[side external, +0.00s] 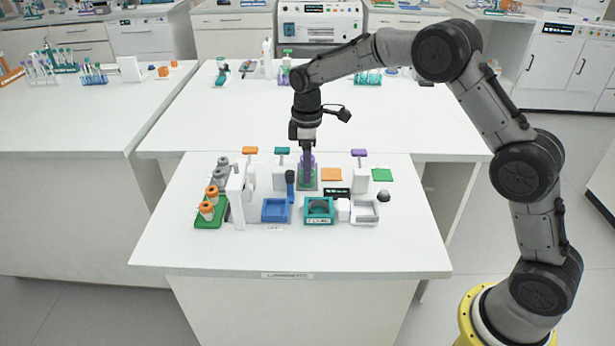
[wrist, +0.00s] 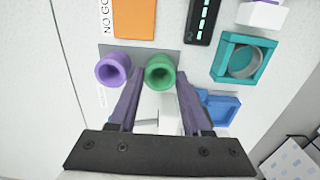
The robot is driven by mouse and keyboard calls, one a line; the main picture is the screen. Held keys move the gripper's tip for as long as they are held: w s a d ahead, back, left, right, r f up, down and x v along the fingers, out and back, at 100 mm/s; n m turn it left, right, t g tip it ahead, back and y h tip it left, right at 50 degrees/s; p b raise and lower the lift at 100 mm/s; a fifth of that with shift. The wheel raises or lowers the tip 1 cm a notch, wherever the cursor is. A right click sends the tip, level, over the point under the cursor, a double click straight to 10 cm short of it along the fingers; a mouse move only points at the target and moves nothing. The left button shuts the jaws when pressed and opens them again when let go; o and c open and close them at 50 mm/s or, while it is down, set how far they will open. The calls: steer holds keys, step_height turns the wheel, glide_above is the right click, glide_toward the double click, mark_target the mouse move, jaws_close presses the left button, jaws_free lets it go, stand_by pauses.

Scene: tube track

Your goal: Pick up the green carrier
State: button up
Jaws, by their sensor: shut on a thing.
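The green carrier (wrist: 160,72) is a hollow round cup, seen from above in the wrist view. It stands on a grey plate (wrist: 143,51), beside a similar purple cup (wrist: 112,69). My gripper (wrist: 159,80) has its two fingers on either side of the green carrier and is shut on it. In the side view my gripper (side external: 308,168) points straight down at the green carrier (side external: 312,178), which the fingers partly hide. I cannot tell whether the carrier is lifted off the plate.
An orange square (side external: 331,174) lies right of the gripper, near a black display (side external: 336,192). A blue tray (side external: 276,210), a teal holder (side external: 319,210) and a white tray (side external: 365,211) stand in front. A green rack (side external: 210,217) with tubes is at left. The table's front is clear.

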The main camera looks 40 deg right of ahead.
steer(key=shift+r, duration=2.8)
